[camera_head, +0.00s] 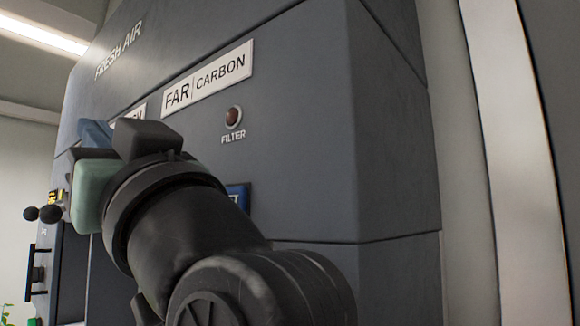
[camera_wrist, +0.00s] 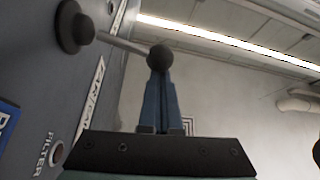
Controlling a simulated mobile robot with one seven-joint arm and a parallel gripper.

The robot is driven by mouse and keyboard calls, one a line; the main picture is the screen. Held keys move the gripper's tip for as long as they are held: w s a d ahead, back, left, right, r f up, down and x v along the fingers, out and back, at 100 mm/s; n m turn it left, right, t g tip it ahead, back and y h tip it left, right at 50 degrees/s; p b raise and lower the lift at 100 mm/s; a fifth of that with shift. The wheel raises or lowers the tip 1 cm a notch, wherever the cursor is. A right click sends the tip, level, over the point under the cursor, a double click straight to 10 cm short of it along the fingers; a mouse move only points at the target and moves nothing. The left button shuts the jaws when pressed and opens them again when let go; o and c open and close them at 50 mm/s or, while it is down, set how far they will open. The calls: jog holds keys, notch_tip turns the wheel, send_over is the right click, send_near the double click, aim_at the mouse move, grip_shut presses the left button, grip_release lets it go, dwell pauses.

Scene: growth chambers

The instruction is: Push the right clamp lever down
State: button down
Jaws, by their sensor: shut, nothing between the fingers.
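In the wrist view, a clamp lever shows as a thin pale rod (camera_wrist: 120,43) running from a dark round hub (camera_wrist: 74,27) on the grey panel to a black ball knob (camera_wrist: 160,57). My gripper (camera_wrist: 161,80) is shut and empty, its blue fingers together. The fingertips line up with the ball knob and overlap it in the picture; I cannot tell whether they touch. In the head view, my arm hides most of the gripper and the lever. Two dark ball knobs (camera_head: 41,213) show left of my wrist; I cannot tell which lever they belong to.
The grey chamber housing (camera_head: 300,120) carries a FAR CARBON label (camera_head: 207,84), a round FILTER lamp (camera_head: 233,117) and a blue sign (camera_head: 238,195) partly behind my arm. A black door handle (camera_head: 37,272) is at lower left. Open room lies left of the housing.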

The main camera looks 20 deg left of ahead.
notch_tip(320, 180, down, 6)
jog(key=n+g+b, duration=0.4)
jog(key=n+b, duration=0.2)
jog(key=b, duration=0.1)
jog(key=shift+n+b, duration=0.3)
jog(key=shift+b, duration=0.1)
notch_tip(320, 180, up, 10)
jog(key=b, duration=0.1)
dwell(0.7)
dwell(0.6)
